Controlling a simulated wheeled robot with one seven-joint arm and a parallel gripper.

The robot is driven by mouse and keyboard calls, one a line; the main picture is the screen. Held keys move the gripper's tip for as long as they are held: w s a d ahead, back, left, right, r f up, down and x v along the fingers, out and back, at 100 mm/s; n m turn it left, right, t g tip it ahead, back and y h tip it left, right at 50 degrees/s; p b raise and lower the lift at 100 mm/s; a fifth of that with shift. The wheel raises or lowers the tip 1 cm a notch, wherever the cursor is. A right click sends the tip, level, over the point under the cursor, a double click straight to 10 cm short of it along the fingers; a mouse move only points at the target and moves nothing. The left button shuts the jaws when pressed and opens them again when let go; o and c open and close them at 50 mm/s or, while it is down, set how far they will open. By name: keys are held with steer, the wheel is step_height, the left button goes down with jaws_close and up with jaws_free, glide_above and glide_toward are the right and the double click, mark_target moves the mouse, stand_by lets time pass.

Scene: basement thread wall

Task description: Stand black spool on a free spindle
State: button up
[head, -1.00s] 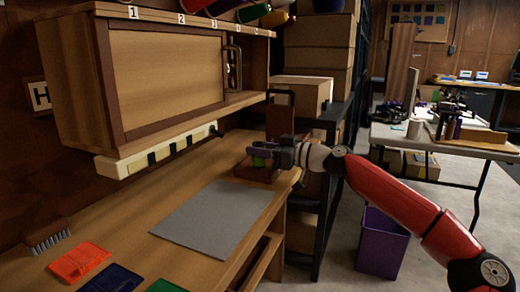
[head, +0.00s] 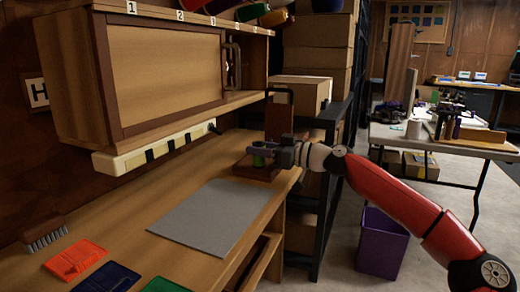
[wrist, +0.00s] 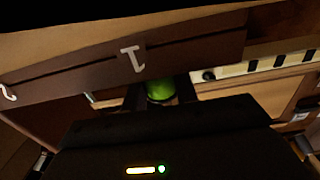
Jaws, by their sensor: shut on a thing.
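My gripper (head: 262,150) is at the far end of the bench, above a dark brown wooden block. It is shut on a small bright green cylindrical thing (head: 259,160). The green thing also shows in the wrist view (wrist: 160,88), between the dark fingers; its lower part is hidden by my gripper body. I cannot make out a black spool or a free spindle. A brown wooden stand (head: 279,118) with an upright board is just behind my gripper. The brown block (head: 250,172) is its low front part.
A wall cabinet (head: 165,75) with numbered labels hangs over the bench; colored spools (head: 275,17) sit on top. A cream rail (head: 150,150) runs beneath it. A grey mat (head: 205,220), a brush (head: 45,235) and colored cards (head: 76,260) lie on the bench. A purple bin (head: 382,243) stands right.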

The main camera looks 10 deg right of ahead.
steer(key=o, duration=1)
